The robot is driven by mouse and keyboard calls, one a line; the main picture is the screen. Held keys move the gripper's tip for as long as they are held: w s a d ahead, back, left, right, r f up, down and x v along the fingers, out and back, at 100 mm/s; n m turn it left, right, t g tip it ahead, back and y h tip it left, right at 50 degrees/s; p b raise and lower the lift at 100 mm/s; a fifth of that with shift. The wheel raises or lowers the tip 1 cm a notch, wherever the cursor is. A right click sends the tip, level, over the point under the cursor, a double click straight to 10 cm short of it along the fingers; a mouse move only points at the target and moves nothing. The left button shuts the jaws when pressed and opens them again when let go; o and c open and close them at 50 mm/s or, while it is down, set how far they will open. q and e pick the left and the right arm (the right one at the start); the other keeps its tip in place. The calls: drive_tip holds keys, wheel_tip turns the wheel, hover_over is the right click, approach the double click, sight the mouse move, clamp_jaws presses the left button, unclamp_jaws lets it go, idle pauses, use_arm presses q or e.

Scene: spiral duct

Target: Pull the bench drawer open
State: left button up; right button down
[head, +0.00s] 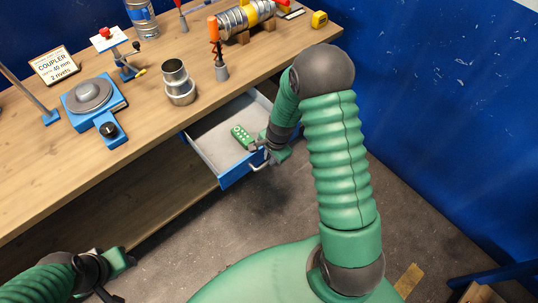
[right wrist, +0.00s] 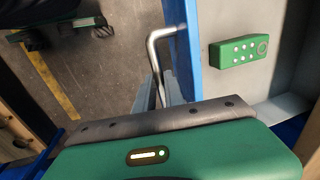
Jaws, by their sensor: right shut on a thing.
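The bench drawer (head: 208,141) is blue-fronted with a pale grey inside and stands pulled out from under the wooden bench. Its front panel also shows in the right wrist view (right wrist: 194,38). A green box with pale dots (head: 241,136) lies inside the drawer, and it also shows in the right wrist view (right wrist: 238,51). My right gripper (head: 262,160) is at the drawer front, shut on the metal bar handle (right wrist: 154,62); its fingertips are partly hidden. My left gripper (head: 108,277) is at the lower left, away from the drawer; its jaw opening is unclear.
The wooden bench top (head: 165,110) carries a metal coupler (head: 178,84), a blue turntable tool (head: 92,97), a screwdriver stand (head: 220,62) and a coupler sign (head: 54,65). A blue wall (head: 440,100) stands at right. Grey floor (head: 255,205) lies clear before the drawer.

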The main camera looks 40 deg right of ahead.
drive_tip(key=shift+s, duration=0.1)
idle(0.3)
drive_tip(key=c, duration=1.4)
unclamp_jaws()
drive_tip(key=shift+c, duration=0.2)
drive_tip(key=s+r+p, duration=0.1)
drive_tip(key=s+r, duration=0.2)
drive_tip(key=r, duration=1.3)
drive_tip(key=shift+d+r, duration=0.15)
drive_tip(key=shift+r, duration=0.1)
